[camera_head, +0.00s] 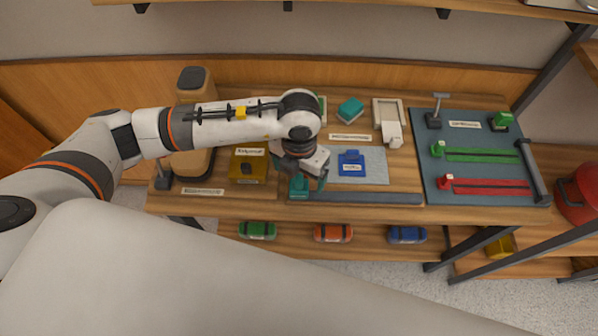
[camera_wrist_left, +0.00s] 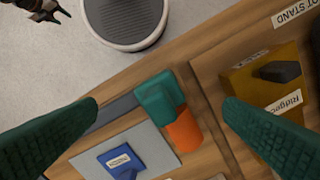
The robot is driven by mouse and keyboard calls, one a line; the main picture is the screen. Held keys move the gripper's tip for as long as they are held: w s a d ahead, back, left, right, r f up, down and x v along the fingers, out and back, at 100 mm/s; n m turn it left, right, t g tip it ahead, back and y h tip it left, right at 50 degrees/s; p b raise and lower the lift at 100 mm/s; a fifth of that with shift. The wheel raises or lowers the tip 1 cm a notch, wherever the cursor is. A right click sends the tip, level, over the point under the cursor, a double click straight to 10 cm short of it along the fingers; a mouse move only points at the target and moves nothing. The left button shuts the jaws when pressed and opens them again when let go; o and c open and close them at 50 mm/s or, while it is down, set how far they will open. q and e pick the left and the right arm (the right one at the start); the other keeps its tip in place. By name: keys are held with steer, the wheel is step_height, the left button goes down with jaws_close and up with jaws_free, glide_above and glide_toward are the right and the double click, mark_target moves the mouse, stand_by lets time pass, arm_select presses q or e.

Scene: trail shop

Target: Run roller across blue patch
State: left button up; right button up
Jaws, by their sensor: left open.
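The blue patch (camera_head: 351,163) lies on a pale grey sheet (camera_head: 376,167) on the wooden bench; both also show in the left wrist view, the patch (camera_wrist_left: 120,161) with a small white label. A tool with a teal block (camera_wrist_left: 156,93) and an orange part (camera_wrist_left: 184,131), apparently the roller, lies beside the sheet. In the head view its teal part (camera_head: 299,186) shows below my left gripper (camera_head: 306,176). My left gripper is open, its fingers (camera_wrist_left: 161,104) on either side of the tool in the wrist view. Whether they touch it is unclear. A dark claw, apparently my right gripper (camera_wrist_left: 46,12), is partly in the wrist view.
A yellow box (camera_head: 249,167) stands left of the gripper. A dark strip (camera_head: 362,198) runs along the front edge. A blue-grey board (camera_head: 468,185) with green and red straps lies right. Rolled bundles (camera_head: 333,233) sit on the lower shelf. A round bin (camera_wrist_left: 124,22) stands on the floor.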

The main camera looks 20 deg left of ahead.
mark_target(300, 178)
arm_select(q)
steer(key=shift+f+b, duration=1.5)
steer(key=shift+f, duration=0.25)
steer(key=c, duration=1.4)
steer(key=shift+w+d+b, duration=0.25)
steer(key=shift+d, duration=0.55)
steer(key=shift+w+d+b, duration=0.2)
steer(key=shift+d, duration=0.65)
steer(key=shift+w+d+b, duration=0.25)
steer(key=shift+d, duration=0.55)
steer(key=shift+w+d+b, duration=0.2)
steer(key=shift+d+b, duration=0.1)
steer(key=shift+d, duration=0.5)
steer(key=shift+w+d+b, duration=0.25)
steer(key=shift+d+b, duration=0.05)
steer(key=shift+d, duration=0.5)
steer(key=shift+w+d+b, duration=0.2)
steer(key=shift+d+b, duration=0.1)
steer(key=shift+d, duration=0.5)
